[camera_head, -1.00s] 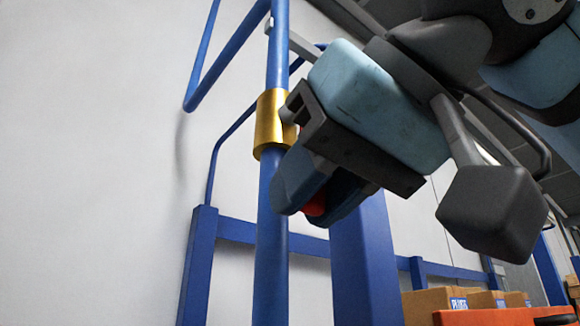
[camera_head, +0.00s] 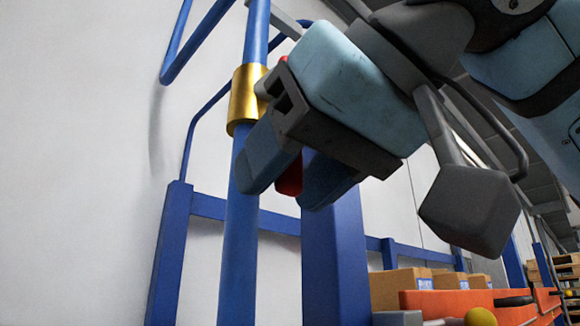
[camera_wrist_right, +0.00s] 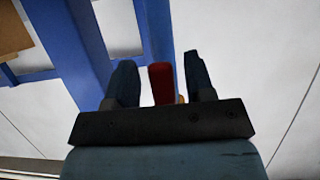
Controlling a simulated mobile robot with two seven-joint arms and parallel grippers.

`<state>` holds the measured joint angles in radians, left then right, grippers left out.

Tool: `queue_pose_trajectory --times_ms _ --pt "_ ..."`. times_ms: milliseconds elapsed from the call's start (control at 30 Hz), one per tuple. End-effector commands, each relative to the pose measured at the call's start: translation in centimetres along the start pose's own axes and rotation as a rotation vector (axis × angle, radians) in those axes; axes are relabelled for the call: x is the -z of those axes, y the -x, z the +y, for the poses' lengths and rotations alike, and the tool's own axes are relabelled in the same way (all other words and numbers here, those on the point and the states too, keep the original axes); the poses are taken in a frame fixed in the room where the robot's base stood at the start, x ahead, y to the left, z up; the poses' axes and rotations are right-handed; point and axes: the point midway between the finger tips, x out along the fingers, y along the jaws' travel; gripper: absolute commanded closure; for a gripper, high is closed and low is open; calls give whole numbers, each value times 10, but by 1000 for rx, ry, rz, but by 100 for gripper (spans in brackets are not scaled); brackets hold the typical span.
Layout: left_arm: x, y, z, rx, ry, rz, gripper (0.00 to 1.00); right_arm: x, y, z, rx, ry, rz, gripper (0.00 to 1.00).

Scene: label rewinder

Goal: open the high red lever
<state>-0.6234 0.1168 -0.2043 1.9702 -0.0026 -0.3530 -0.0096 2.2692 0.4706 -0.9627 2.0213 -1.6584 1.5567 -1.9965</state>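The high red lever (camera_head: 290,178) shows partly between the two fingers of my right gripper (camera_head: 284,188) in the head view. A small red bit also shows just above the gripper body; most of the lever is hidden behind the gripper. In the right wrist view the red lever (camera_wrist_right: 161,84) stands between the fingertips of the right gripper (camera_wrist_right: 158,66), with a gap on each side. The right gripper is open around the lever and not closed on it. My left gripper is in neither view.
A blue pole (camera_head: 240,245) with a brass collar (camera_head: 245,98) stands close to the left of the gripper. A thick blue post (camera_head: 333,260) is below it. Cardboard boxes (camera_head: 398,287) and an orange beam (camera_head: 450,302) are at the lower right. A pale wall fills the left.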

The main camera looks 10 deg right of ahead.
Motion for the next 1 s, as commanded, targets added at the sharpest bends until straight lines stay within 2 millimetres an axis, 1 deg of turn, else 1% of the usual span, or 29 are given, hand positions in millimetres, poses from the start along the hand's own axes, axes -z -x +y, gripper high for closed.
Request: queue_pose_trajectory --times_ms 167,267,367,600,700,833,1000 --pt "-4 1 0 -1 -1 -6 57 0 3 0 1 -2 2 51" --pt "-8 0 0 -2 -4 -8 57 0 12 0 1 -3 4 51" --pt "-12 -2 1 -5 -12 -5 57 -2 30 0 1 -2 5 51" --pt "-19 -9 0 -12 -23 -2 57 -2 86 0 0 -1 5 51" --pt "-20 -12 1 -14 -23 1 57 -1 107 0 0 -2 4 51" --pt "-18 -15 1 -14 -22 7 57 0 126 0 0 -2 3 51" --pt "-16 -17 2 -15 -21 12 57 0 137 0 1 0 0 51"
